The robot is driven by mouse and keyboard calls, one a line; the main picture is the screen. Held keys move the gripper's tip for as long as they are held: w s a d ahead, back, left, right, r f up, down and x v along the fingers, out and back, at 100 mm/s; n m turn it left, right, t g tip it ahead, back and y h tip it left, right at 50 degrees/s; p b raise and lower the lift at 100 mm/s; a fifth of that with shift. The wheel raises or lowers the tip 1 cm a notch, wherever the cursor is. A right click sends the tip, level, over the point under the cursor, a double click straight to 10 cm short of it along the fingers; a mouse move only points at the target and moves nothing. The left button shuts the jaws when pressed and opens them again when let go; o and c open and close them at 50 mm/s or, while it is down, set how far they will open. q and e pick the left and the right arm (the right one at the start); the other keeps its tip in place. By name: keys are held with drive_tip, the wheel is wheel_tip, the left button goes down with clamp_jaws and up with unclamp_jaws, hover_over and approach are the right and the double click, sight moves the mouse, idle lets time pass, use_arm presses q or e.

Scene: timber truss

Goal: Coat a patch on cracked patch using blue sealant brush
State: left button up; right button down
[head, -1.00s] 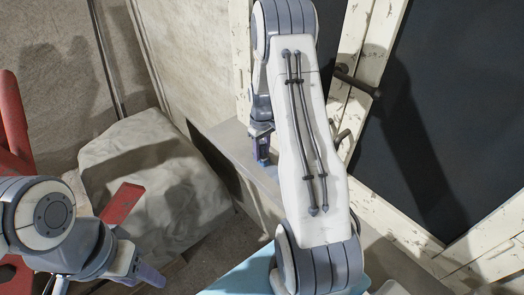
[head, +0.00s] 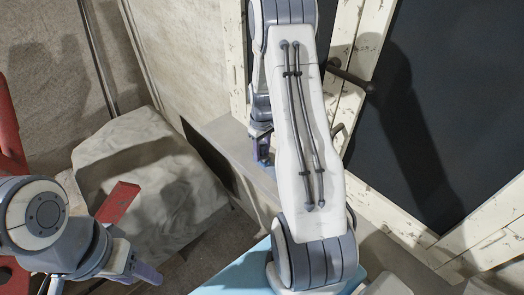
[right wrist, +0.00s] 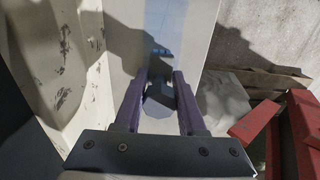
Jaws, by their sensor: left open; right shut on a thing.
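My right gripper (head: 263,158) is low over the grey ledge (head: 232,131) below the window. In the right wrist view its purple fingers (right wrist: 161,82) are shut on a dark brush (right wrist: 159,96), whose dark blue head points at the pale ledge surface. A light blue band (right wrist: 166,18) lies on that surface just beyond the brush. Whether the brush touches the surface is unclear. Cracks on the patch cannot be made out. My left gripper (head: 148,272) is open and empty at the lower left, away from the ledge.
A large pale covered heap (head: 150,170) stands left of the ledge. Red metal parts (head: 118,202) stand near my left arm. A peeling white window frame (head: 365,45) with a dark handle rises at right. A light blue surface (head: 245,274) lies at the bottom.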

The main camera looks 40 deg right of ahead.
drive_tip(key=shift+w+a, duration=0.1)
drive_tip(key=shift+w, duration=1.25)
drive_tip(key=shift+s, duration=1.6)
drive_tip(key=shift+w, duration=1.6)
drive_tip(key=shift+s, duration=0.75)
drive_tip(key=shift+s+p, duration=0.3)
drive_tip(key=shift+s, duration=0.55)
drive_tip(key=shift+w, duration=1.65)
drive_tip(key=shift+r, duration=0.1)
